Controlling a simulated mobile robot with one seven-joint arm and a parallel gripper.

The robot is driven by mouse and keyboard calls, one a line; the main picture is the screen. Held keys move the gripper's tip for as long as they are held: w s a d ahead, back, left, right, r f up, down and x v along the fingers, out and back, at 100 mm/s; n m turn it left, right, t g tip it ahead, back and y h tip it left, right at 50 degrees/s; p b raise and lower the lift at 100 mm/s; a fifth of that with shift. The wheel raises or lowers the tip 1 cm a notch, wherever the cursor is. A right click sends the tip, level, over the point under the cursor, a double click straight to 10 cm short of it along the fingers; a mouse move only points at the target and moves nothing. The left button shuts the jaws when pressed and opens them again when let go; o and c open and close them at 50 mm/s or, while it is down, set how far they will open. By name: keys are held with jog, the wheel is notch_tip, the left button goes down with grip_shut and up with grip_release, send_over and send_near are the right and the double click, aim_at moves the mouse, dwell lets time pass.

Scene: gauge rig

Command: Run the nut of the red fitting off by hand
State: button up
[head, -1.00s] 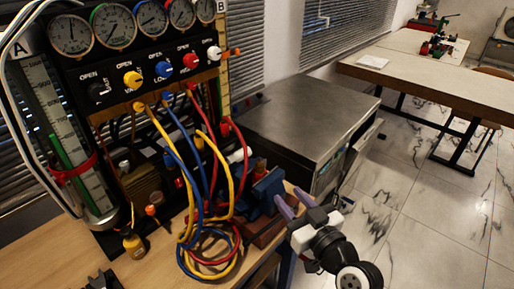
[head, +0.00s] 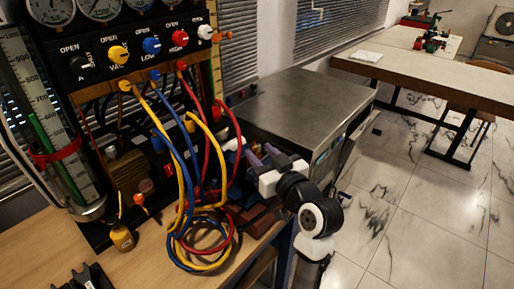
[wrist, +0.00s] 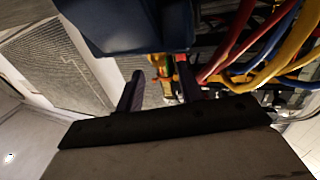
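My gripper (head: 261,155) shows in the head view beside a blue vise (head: 234,148), at the right end of the bench. Its two purple fingers point up and left. In the wrist view the gripper (wrist: 158,88) has its fingers apart, with a clear gap and nothing visibly held. A small brass, red and green piece (wrist: 160,68) shows beyond the gap, near the right finger; I cannot tell for certain that it is the red fitting. The blue vise body (wrist: 120,25) fills the top of the wrist view. No nut can be made out clearly.
Red, blue and yellow hoses (head: 205,225) loop down from the gauge panel (head: 120,55), close left of the gripper. A steel cabinet (head: 300,100) stands behind. Open floor lies right.

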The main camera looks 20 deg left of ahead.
aim_at(254, 147)
jog(key=shift+x, duration=1.4)
jog(key=shift+c, duration=0.5)
grip_shut()
